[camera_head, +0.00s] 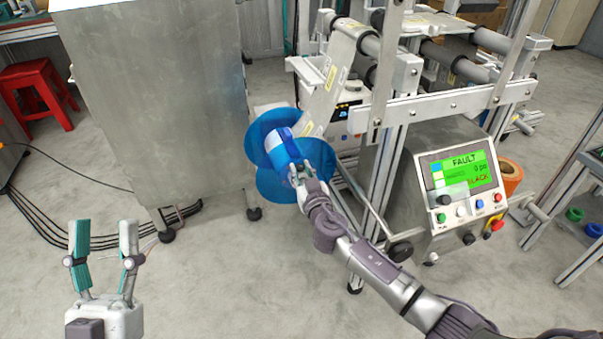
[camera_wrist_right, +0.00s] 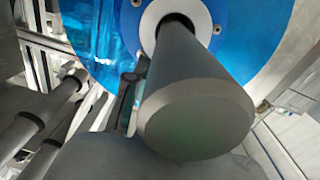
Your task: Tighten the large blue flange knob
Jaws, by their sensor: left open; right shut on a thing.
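The large blue flange knob (camera_head: 281,149) sits at the centre of translucent blue flange discs (camera_head: 268,121) in the head view. My right gripper (camera_head: 296,170) is shut on the knob from the front; its fingers partly cover it. In the right wrist view a blue disc (camera_wrist_right: 265,40) with a white ring (camera_wrist_right: 154,17) fills the top. A thick grey cylinder (camera_wrist_right: 195,105) projects from the ring towards the camera. The exact finger contact is hidden there. My left gripper (camera_head: 103,258) is open and empty above the floor, far left of the knob.
A grey metal cabinet (camera_head: 155,95) stands left of the flange. A control box with a green FAULT screen (camera_head: 464,168) and several buttons is to the right. A red stool (camera_head: 37,88) and black cables (camera_head: 75,225) are at left. The front floor is clear.

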